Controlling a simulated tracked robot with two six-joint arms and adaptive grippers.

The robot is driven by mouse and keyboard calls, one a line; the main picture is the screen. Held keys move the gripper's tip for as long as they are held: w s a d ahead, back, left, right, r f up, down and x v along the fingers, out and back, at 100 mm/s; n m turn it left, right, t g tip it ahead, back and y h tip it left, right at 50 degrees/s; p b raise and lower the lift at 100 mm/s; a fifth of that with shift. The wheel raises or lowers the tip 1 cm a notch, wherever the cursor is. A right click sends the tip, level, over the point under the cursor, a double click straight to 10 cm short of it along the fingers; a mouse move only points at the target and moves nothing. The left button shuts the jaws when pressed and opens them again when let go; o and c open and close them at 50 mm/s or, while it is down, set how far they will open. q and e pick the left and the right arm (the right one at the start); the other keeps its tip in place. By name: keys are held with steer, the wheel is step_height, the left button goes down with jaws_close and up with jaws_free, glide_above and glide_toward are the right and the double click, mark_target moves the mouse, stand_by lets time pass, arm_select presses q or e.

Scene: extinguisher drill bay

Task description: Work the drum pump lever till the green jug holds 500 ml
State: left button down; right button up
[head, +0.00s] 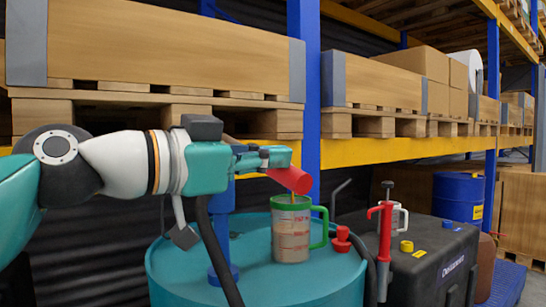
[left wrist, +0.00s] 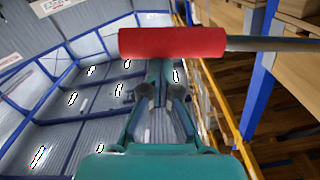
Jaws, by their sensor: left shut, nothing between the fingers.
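The clear jug (head: 291,236) with green rim and handle stands upright on the teal drum (head: 255,285). It has reddish marks on its wall; I cannot read its level. A thin orange-brown streak shows above its mouth. The blue drum pump (head: 221,235) rises from the drum, partly hidden behind my arm. The red grip of its lever (head: 290,180) hangs tilted above the jug. My left gripper (head: 278,157) is shut and empty beside this grip. In the left wrist view the red grip (left wrist: 172,42) lies across the fingertips; contact is unclear. My right gripper is out of view.
A black case (head: 430,255) at the right carries a red hand pump (head: 384,230), a white mug (head: 399,217) and a yellow cap (head: 406,246). A red fitting (head: 342,239) sits on the drum right of the jug. Racking with a blue upright (head: 304,100) stands behind.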

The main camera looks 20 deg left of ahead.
arm_select(q)
steer(key=shift+w+d+f+g, duration=0.1)
steer(key=shift+w+f+g, duration=0.05)
steer(key=shift+f, duration=0.3)
steer(key=shift+w+d+f+g, duration=0.1)
steer(key=shift+f+g, duration=0.05)
steer(key=shift+f, duration=0.25)
step_height(320, 180, up, 6)
steer(key=s+p, duration=0.2)
steer(key=p, duration=0.2)
steer(key=b+v, duration=0.1)
steer(key=v, duration=0.8)
steer(key=shift+s+a+f, duration=0.25)
steer(key=shift+a+f, duration=0.05)
steer(key=shift+a, duration=0.1)
